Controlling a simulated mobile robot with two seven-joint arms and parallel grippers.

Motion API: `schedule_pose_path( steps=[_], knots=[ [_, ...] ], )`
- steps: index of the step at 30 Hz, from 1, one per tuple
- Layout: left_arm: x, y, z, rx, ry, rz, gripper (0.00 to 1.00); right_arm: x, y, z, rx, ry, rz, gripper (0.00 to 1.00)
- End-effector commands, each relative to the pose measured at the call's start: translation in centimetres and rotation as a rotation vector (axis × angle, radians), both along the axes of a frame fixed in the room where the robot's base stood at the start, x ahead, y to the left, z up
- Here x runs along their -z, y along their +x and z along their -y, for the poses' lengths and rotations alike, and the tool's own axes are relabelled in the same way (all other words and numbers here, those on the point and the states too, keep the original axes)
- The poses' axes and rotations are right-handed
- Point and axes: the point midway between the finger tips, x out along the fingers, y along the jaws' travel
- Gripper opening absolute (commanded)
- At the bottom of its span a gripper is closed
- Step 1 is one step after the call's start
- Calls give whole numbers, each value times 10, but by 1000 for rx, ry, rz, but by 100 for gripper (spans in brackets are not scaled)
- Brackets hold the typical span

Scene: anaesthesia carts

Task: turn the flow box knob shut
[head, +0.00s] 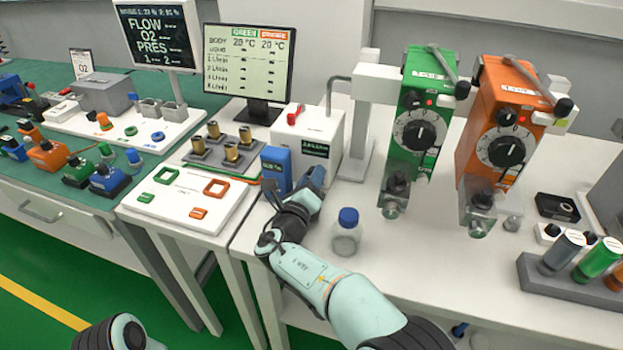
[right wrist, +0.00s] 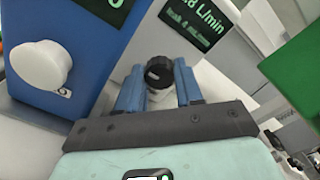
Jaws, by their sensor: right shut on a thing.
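The flow box (head: 318,127) is a white box with a small dark display, standing behind my right gripper. In the right wrist view its dark display (right wrist: 193,22) reads "L/min" in green, with the number partly cut off. Below the display is its black round knob (right wrist: 161,72), with a pale mark on its face. My right gripper (head: 314,180) is at the front of the box. In the right wrist view its blue fingers (right wrist: 159,88) are shut on the knob, one on each side. The knob is hidden in the head view. My left gripper is out of view.
A blue box (head: 277,170) with a white knob (right wrist: 40,67) stands close on the left of my right gripper. A blue-capped bottle (head: 346,234) stands just right of my right forearm. Green (head: 422,110) and orange (head: 505,125) vaporizers hang further right.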

Motion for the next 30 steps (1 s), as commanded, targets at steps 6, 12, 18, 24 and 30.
schedule_pose_path(
  steps=[6,12,18,24,30],
  knots=[
    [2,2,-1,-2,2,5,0,0,0,0,1,83,28,5],
    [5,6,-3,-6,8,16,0,1,0,0,0,231,75,5],
    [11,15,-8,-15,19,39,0,1,0,0,0,414,133,5],
    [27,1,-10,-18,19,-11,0,2,0,0,1,595,192,5],
    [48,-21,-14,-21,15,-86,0,2,0,0,1,775,251,5]
  ],
)
